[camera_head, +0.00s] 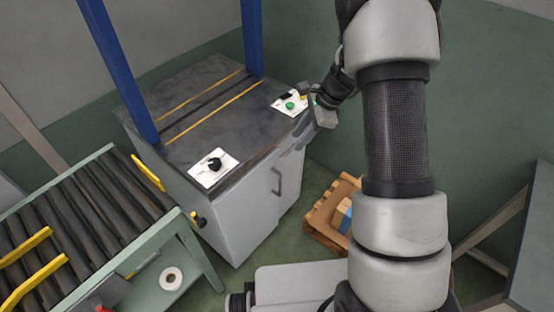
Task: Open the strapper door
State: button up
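The strapper (238,215) is a grey cabinet with a dark top and blue posts, left of centre in the head view. Its front door looks shut. A curved door handle (277,181) stands on the right part of the front face. My gripper (318,112) is near the strapper's top right corner, above and to the right of the handle and apart from it. The gripper is small and partly hidden by my arm, so its finger opening cannot be made out.
A roller conveyor (75,222) with yellow guides adjoins the strapper's left side. A wooden pallet (323,222) with boxes lies on the floor to the right. Control panels with a black knob (214,163) and a green button (290,105) sit on the top. Green floor shows before the door.

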aim_at(280, 183)
jog(key=a+f+b, duration=0.1)
jog(key=f+b, duration=0.1)
jog(key=f, duration=0.6)
jog(key=w+a+f+m+b, duration=0.1)
jog(key=a+f, duration=0.1)
jog(key=f, duration=0.7)
jog(key=w+a+f+m+b, duration=0.1)
jog(key=a+f+b, duration=0.1)
jog(key=f, duration=0.7)
jog(key=shift+w+a+f+b, duration=0.15)
jog(key=shift+a+f+b, duration=0.1)
jog(key=shift+b, duration=0.1)
jog(key=shift+c, duration=0.2)
grip_shut()
